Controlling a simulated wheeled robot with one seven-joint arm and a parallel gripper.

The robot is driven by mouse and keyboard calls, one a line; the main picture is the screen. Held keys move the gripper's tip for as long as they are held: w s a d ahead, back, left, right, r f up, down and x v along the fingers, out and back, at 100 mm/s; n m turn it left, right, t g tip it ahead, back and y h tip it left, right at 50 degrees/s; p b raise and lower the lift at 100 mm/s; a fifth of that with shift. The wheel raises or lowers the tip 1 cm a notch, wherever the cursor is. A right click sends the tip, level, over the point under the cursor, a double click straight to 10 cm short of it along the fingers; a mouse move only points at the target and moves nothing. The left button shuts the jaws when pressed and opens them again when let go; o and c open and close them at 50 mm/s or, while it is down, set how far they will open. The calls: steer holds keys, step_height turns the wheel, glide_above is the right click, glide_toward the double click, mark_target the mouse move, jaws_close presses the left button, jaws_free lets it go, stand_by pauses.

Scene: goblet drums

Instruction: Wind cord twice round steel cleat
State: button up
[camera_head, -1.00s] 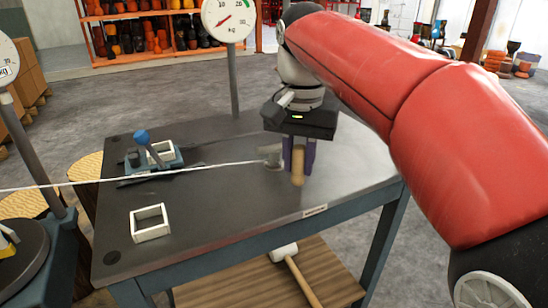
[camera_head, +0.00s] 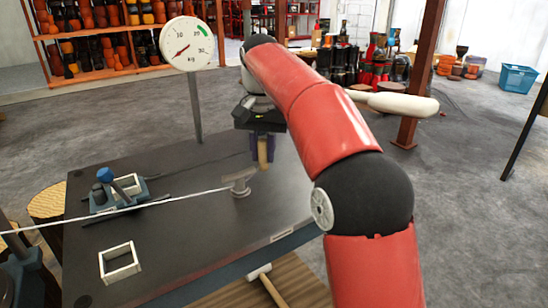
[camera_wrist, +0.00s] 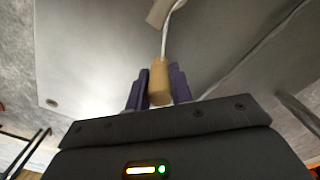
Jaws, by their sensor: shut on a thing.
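The grey steel cleat (camera_head: 238,184) stands on the dark bench top, right of its middle. A white cord (camera_head: 150,204) runs taut from the left edge to the cleat. My gripper (camera_head: 263,150) is just behind and to the right of the cleat, above the bench. Its purple fingers are shut on a wooden handle (camera_head: 264,158). In the wrist view the handle (camera_wrist: 159,82) sits between the fingers, and a length of cord runs from it to the cleat (camera_wrist: 160,12). How the cord lies round the cleat is too small to tell.
A blue-knobbed clamp (camera_head: 117,188) and a square white frame (camera_head: 119,262) are on the bench's left. A dial scale (camera_head: 188,44) stands behind the bench. A mallet (camera_head: 265,285) lies on the lower shelf. The bench top (camera_head: 190,245) is clear in front of the cleat.

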steer(key=a, duration=0.8)
steer(key=shift+w+a, duration=0.2)
steer(key=shift+w, duration=0.2)
steer(key=s+a, duration=0.3)
steer(key=shift+s+a+f+b, duration=0.1)
steer(key=shift+s+a+b, duration=0.2)
steer(key=shift+a, duration=0.1)
steer(key=s+b, duration=0.1)
steer(key=s, duration=0.1)
steer(key=s+b, duration=0.1)
steer(key=s, duration=0.2)
steer(key=s+b, duration=0.1)
steer(key=s, duration=0.1)
steer(key=shift+s+a+b, duration=0.35)
steer(key=s+d+b, duration=0.1)
steer(key=s+d, duration=0.1)
steer(key=shift+s+d+b, duration=0.15)
steer(key=shift+s+b, duration=0.2)
steer(key=shift+s, duration=0.05)
step_height(320, 180, up, 6)
steer(key=s+p, duration=0.1)
steer(key=p, duration=0.5)
steer(key=shift+s+a, duration=0.3)
